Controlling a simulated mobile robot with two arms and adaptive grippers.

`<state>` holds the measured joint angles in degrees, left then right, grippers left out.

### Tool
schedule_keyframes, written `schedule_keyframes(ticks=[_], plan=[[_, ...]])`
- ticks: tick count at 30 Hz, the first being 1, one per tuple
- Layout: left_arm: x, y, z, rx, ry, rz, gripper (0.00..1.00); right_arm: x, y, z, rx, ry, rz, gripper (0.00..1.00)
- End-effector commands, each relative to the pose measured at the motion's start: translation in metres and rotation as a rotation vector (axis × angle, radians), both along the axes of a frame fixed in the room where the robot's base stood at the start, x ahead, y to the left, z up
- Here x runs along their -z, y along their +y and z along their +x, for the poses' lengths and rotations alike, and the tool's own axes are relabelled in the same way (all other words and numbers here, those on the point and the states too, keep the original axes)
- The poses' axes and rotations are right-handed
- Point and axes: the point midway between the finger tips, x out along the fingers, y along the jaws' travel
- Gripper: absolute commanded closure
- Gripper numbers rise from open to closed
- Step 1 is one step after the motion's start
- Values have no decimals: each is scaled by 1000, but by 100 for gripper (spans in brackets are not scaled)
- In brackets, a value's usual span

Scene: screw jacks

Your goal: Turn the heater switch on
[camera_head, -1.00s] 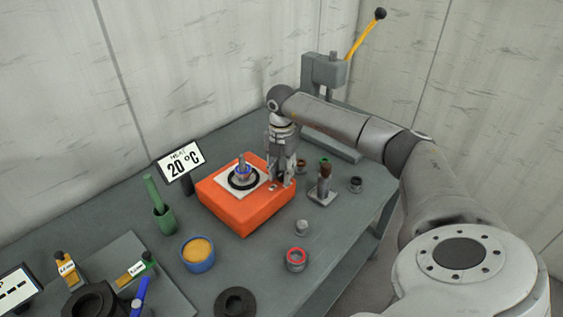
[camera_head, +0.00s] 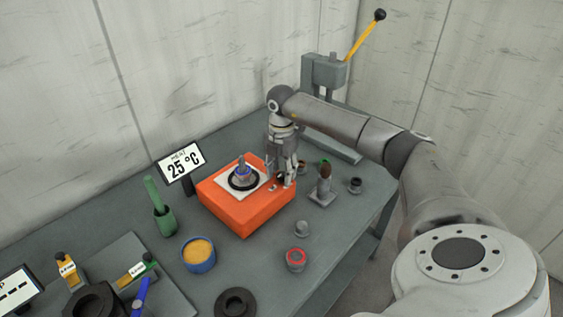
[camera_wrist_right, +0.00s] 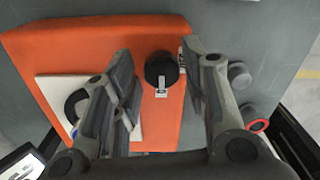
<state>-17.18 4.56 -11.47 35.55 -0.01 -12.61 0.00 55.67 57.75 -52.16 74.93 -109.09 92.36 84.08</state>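The orange heater box (camera_head: 243,222) sits on the table with a white plate (camera_head: 262,182) on top. The heater switch is a black round knob (camera_wrist_right: 161,66) with a white pointer (camera_wrist_right: 161,89) on the box's top, near its right corner. The heat display (camera_head: 181,164) stands behind the box and reads 25 °C. My right gripper (camera_head: 282,183) points down over the switch. In the right wrist view its fingers (camera_wrist_right: 160,62) are spread on both sides of the knob, with gaps visible. My left gripper is out of view.
On the plate lies a black ring (camera_head: 243,182) with a blue-and-metal part (camera_head: 243,167). Small metal parts stand right of the box, including a post (camera_head: 324,184) and a red-topped cup (camera_head: 296,259). A blue bowl (camera_head: 198,256) and green holder (camera_head: 164,220) stand left.

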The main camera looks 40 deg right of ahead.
Motion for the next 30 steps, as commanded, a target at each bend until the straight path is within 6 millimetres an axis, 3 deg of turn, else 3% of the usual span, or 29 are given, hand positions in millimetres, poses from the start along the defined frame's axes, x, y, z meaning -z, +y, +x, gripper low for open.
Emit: schedule_keyframes(ticks=[10, 14, 24, 30], plan=[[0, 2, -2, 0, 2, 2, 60, 1, 1, -1, -2, 6, 1, 49], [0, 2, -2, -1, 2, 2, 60, -8, 1, 0, -2, 2, 1, 49], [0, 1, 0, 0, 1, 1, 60, -76, 1, 0, -1, 0, 1, 49], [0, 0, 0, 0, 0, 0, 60, -107, 1, 0, -2, 2, 2, 49]])
